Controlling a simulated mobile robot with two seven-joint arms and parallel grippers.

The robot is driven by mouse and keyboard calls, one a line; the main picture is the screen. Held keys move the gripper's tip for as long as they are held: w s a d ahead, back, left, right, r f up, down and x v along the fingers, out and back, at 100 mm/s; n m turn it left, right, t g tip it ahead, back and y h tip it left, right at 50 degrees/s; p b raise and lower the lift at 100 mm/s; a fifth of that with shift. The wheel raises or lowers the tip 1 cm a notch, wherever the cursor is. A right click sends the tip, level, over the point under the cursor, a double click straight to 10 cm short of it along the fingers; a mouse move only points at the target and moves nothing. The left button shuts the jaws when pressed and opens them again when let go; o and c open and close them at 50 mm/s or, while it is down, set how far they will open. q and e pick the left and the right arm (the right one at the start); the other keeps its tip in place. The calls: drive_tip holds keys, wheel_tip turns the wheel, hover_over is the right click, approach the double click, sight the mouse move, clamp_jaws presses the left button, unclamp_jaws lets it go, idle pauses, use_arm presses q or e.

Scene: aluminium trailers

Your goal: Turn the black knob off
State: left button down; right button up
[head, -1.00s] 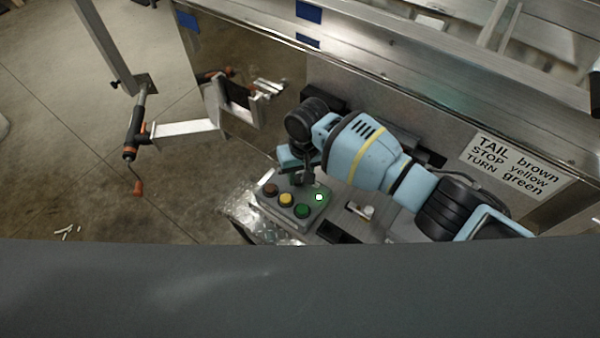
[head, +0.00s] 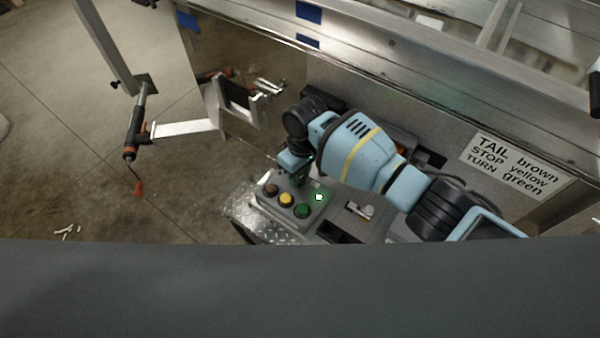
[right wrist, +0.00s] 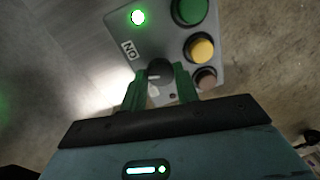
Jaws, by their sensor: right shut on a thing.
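The black knob (right wrist: 160,72) shows in the right wrist view on a grey control box (right wrist: 122,27), with a white mark on it. The fingers of my right gripper (right wrist: 160,88) are on either side of the knob and shut on it. In the head view my right gripper (head: 298,170) is over the back of the control box (head: 272,213) and hides the knob. A green light (right wrist: 138,17) on the box is lit, and it also shows in the head view (head: 319,197). A label by the knob seems to read "ON", upside down. My left gripper is not in view.
Brown (head: 271,188), yellow (head: 286,199) and green (head: 302,211) buttons sit on the box. A small lever (head: 362,210) is to the right. A metal trailer wall with a text sign (head: 512,162) stands behind.

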drive_tip(key=n, duration=0.6)
drive_tip(key=shift+a, duration=0.1)
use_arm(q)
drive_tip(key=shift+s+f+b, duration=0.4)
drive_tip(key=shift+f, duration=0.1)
use_arm(e)
drive_tip(key=n, duration=0.6)
drive_tip(key=shift+h, duration=0.4)
drive_tip(key=shift+n, duration=0.3)
drive_tip(key=o, duration=1)
drive_tip(key=shift+c, duration=0.2)
drive_tip(key=shift+r, duration=0.1)
